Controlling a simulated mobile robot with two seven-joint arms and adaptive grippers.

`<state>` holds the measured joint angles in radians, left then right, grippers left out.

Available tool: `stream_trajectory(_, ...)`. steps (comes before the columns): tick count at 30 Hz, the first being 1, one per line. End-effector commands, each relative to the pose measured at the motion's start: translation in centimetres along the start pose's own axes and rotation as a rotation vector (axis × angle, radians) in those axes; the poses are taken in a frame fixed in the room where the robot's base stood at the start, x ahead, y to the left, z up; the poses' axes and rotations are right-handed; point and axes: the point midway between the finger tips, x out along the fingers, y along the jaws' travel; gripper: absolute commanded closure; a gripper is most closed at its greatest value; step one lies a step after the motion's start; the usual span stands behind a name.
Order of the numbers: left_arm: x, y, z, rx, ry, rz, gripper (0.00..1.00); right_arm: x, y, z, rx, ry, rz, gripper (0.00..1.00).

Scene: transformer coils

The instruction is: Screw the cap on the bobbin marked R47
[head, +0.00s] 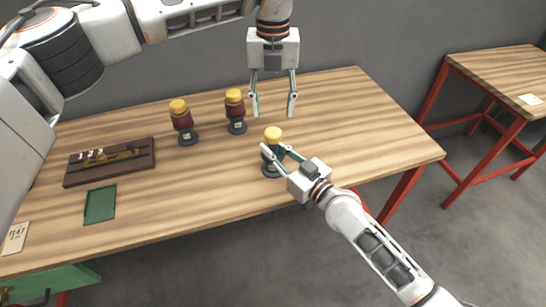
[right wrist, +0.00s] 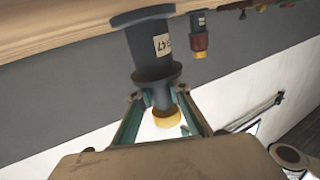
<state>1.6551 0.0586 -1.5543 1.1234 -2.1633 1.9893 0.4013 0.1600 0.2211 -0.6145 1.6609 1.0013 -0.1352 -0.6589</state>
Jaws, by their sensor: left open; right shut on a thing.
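A dark bobbin with a yellow top (head: 273,134) stands near the table's front edge. In the right wrist view it hangs upside down, a dark body (right wrist: 148,66) with a pale label that seems to end in 47. Its yellow end (right wrist: 168,120) lies between my right fingers. My right gripper (head: 274,151) is shut on this bobbin just under the yellow part. The exact contact is partly hidden. My left gripper (head: 273,112) is open and empty, pointing down above and behind the bobbin. A card (head: 15,238) at the left reads R47.
Two red-brown bobbins with yellow tops, one at left (head: 182,121) and one nearer the middle (head: 236,112), stand farther back. A dark tray (head: 82,178) with small metal parts and a green mat (head: 100,205) lie at left. The table's right part is clear.

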Motion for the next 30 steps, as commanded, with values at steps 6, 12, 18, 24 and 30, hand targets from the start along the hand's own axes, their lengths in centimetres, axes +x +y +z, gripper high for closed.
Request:
stream_trajectory(6,0.01,-0.08,-0.02,-0.319,0.000,0.000,0.55,-0.02,0.03,0.03,0.000,0.000,0.000,1.00)
stream_trajectory(12,0.04,-0.11,-0.06,-0.700,0.001,0.000,0.55,-0.03,0.03,0.03,0.000,-0.001,0.000,1.00)
stream_trajectory(18,0.00,-0.12,-0.07,-1.081,0.001,0.000,0.55,-0.03,0.03,0.04,0.000,-0.001,0.000,1.00)
stream_trajectory(24,0.05,-0.11,-0.07,-1.463,0.001,0.001,0.55,-0.03,0.03,0.04,0.000,-0.001,0.000,1.00)
stream_trajectory(30,0.02,-0.08,-0.02,-1.840,0.000,0.000,0.55,-0.02,0.03,0.04,0.000,-0.001,0.000,1.00)
